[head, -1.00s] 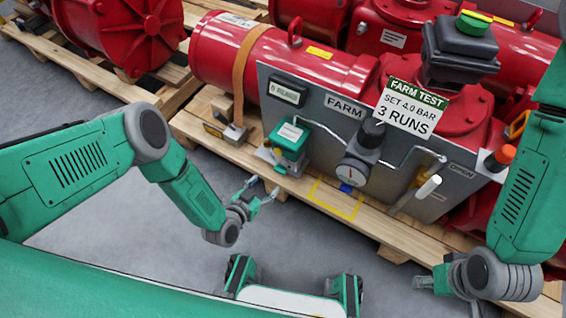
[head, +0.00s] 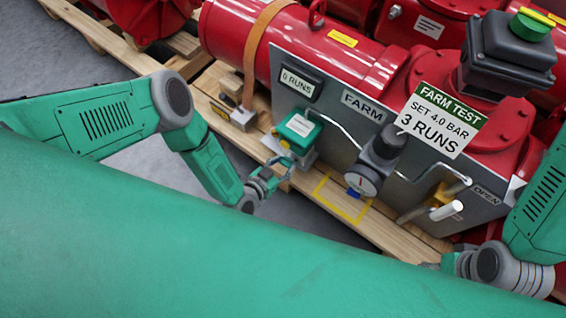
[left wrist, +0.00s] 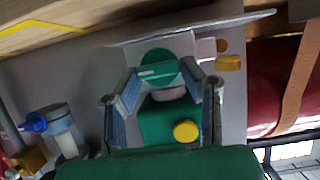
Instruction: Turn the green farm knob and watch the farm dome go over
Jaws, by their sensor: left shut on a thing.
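The green knob (left wrist: 160,68) shows in the left wrist view as a round green disc with a pale bar across it. My left gripper (left wrist: 161,82) has its two fingers on either side of the knob and is shut on it. In the head view the left gripper (head: 285,163) is at the front of the green box (head: 298,130) on the grey panel. The farm dome (head: 531,24), green with a yellow bar, sits on a black box at the upper right. My right gripper (head: 430,266) is mostly hidden behind my body at the lower right.
The panel (head: 345,130) carries a "0 RUNS" counter (head: 297,83), a gauge (head: 362,181), tubing and a white-handled lever (head: 446,211). A "FARM TEST, SET 4.0 BAR, 3 RUNS" sign (head: 440,118) stands in front. A wooden pallet (head: 385,235) lies below.

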